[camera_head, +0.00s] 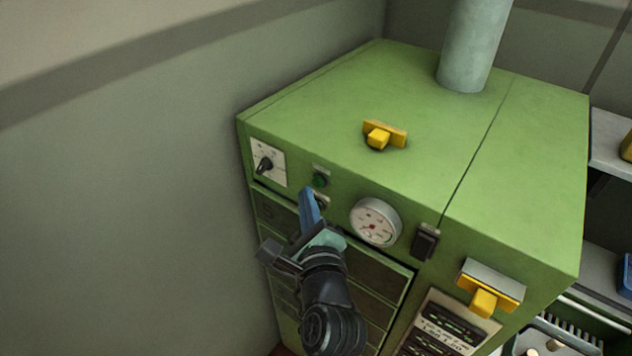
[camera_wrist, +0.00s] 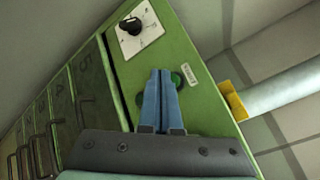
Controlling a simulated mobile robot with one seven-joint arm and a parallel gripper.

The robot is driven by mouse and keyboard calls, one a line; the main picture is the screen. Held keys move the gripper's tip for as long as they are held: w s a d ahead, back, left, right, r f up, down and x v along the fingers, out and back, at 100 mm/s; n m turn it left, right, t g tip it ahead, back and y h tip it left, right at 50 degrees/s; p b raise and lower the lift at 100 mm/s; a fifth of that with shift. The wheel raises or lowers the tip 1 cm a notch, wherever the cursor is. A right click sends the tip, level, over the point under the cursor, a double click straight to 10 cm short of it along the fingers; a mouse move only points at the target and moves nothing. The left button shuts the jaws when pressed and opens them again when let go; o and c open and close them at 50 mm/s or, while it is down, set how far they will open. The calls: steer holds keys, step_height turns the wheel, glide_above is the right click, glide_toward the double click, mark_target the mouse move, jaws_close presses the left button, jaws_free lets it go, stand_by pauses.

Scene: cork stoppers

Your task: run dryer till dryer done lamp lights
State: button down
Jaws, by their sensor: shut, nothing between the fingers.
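The dryer is a green cabinet (camera_head: 400,110). On its front are a black dial knob (camera_head: 265,164) on a white plate, a small round green lamp or button (camera_head: 320,180) under a label, a white gauge (camera_head: 375,222) and a black switch (camera_head: 425,242). The green round part looks dark, with no clear glow. My gripper (camera_head: 307,192) has its blue fingers shut and empty, in front of the panel just below the green part. In the wrist view the fingers (camera_wrist: 160,72) partly cover the green part (camera_wrist: 177,80); the dial (camera_wrist: 131,26) shows beyond. Contact cannot be told.
Drawers with handles (camera_wrist: 85,100) lie below the panel. A grey pipe (camera_head: 472,45) rises from the top. A wall (camera_head: 120,200) stands close on the left, shelves (camera_head: 610,140) on the right.

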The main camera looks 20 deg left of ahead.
steer(key=shift+w, duration=0.1)
stand_by(0.5)
steer(key=shift+w+d, duration=0.15)
steer(key=shift+w, duration=0.2)
steer(key=shift+w+d, duration=0.2)
steer(key=shift+w, duration=0.2)
stand_by(0.7)
steer(key=shift+s, duration=0.15)
steer(key=shift+s+a+p, duration=0.35)
steer(key=shift+s+p, duration=0.1)
steer(key=shift+s, duration=0.25)
steer(key=shift+s+a+p, duration=0.3)
steer(key=shift+s+p, duration=0.25)
steer(key=shift+s, duration=0.25)
steer(key=shift+s+a+p, duration=0.25)
steer(key=shift+s+p, duration=0.35)
steer(key=shift+s, duration=0.15)
steer(key=shift+s+a+p, duration=0.3)
steer(key=shift+s+p, duration=0.25)
steer(key=shift+s, duration=0.25)
